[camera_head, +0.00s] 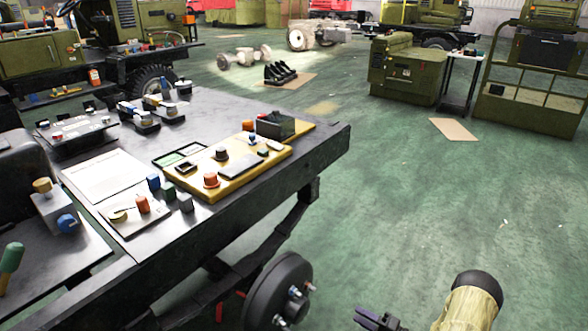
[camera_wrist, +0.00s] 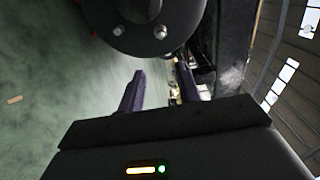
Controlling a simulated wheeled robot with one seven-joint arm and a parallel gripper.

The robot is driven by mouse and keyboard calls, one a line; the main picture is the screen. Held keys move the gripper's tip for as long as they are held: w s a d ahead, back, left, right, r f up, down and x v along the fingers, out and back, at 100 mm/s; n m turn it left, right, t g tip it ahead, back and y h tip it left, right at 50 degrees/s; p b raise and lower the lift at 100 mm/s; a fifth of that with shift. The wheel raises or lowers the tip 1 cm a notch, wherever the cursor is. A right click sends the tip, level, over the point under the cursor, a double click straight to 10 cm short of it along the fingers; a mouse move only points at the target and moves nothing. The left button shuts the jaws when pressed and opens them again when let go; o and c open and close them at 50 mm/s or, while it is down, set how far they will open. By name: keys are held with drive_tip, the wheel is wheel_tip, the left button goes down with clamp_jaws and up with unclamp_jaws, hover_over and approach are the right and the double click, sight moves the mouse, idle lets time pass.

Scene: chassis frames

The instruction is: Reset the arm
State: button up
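My gripper (camera_head: 376,320) shows at the bottom edge of the head view, low beside the chassis frame and to the right of a wheel hub. In the wrist view, its two dark fingers (camera_wrist: 160,84) stand apart with nothing held between them, so it is open. My arm's pale sleeve and black joint show at the bottom right of the head view. Most of the rest of the arm is out of the frame.
The wheel hub (camera_head: 276,293) with studs is close to my gripper; it also fills the top of the wrist view (camera_wrist: 142,22). The dark chassis table (camera_head: 325,143) holds a yellow board (camera_head: 222,184) and small parts. Green floor (camera_head: 440,215) is clear to the right.

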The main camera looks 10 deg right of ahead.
drive_tip(key=w+r+n+g+h, duration=0.2)
drive_tip(key=w+r+n+h, duration=0.2)
drive_tip(key=w+r+h, duration=0.4)
wheel_tip(320, 180, up, 8)
drive_tip(key=w+a+n+g+h, duration=0.1)
drive_tip(key=a+n+g+h, duration=0.1)
drive_tip(key=h, duration=0.1)
drive_tip(key=s+a+r+n+g+h+p, duration=0.1)
drive_tip(key=s+a+r+g, duration=0.1)
drive_tip(key=s+a+r, duration=0.45)
drive_tip(key=s+a+r+n+g, duration=0.1)
drive_tip(key=s+a+r+g, duration=0.15)
drive_tip(key=s, duration=0.65)
drive_tip(key=s+a+r+n+g+h+p, duration=0.1)
drive_tip(key=s+a+r+g, duration=0.15)
drive_tip(key=s+r, duration=0.4)
wheel_tip(320, 180, up, 37)
drive_tip(key=s+p, duration=0.1)
drive_tip(key=p, duration=3.6)
drive_tip(key=shift+a+t+p, duration=0.3)
drive_tip(key=shift+a+p, duration=0.1)
drive_tip(key=shift+a, duration=0.05)
